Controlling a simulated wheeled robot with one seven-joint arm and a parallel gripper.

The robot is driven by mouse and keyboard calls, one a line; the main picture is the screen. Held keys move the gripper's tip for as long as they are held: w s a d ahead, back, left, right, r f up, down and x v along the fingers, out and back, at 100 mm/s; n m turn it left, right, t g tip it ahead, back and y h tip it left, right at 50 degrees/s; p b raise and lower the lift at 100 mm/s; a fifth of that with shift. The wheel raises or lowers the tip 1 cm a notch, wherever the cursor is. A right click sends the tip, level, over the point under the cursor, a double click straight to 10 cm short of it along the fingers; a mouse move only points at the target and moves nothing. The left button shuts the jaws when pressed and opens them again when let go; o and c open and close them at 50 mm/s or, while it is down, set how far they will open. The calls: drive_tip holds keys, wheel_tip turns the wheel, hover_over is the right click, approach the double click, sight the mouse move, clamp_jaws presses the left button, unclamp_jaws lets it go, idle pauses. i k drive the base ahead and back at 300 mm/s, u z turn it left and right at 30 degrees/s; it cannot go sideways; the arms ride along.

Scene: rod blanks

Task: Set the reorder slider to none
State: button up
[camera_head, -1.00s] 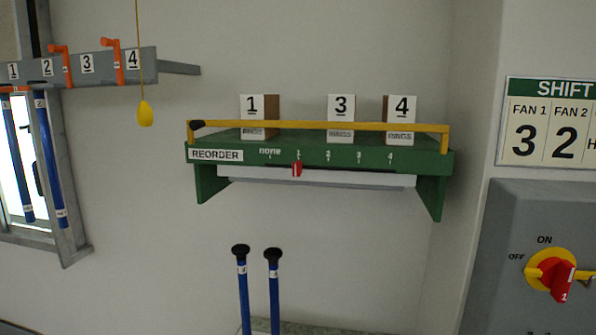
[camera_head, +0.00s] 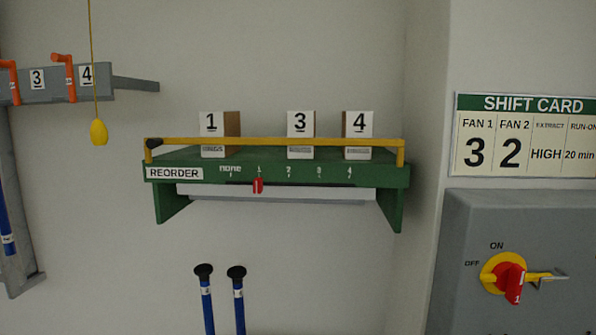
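The reorder slider is a small red tab (camera_head: 258,186) on the front edge of a green shelf (camera_head: 384,178) on the wall. It stands under the mark "1", one mark to the right of "none". The white REORDER label (camera_head: 174,173) is at the left end of the same edge. My gripper does not show in the head view.
Boxes numbered 1 (camera_head: 212,124), 3 (camera_head: 300,124) and 4 (camera_head: 359,124) stand on the shelf behind a yellow bar (camera_head: 270,142). Two blue rods (camera_head: 239,304) stand below. A yellow pull (camera_head: 98,132) hangs left. A grey switch panel (camera_head: 500,220) is at right.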

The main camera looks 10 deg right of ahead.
sight(258, 185)
drive_tip(key=u, duration=0.4)
drive_tip(key=k, duration=1.1)
drive_tip(key=u, duration=1.55)
drive_tip(key=i, duration=0.8)
drive_tip(key=z, duration=0.55)
drive_tip(key=i, duration=0.75)
drive_tip(key=z, duration=0.75)
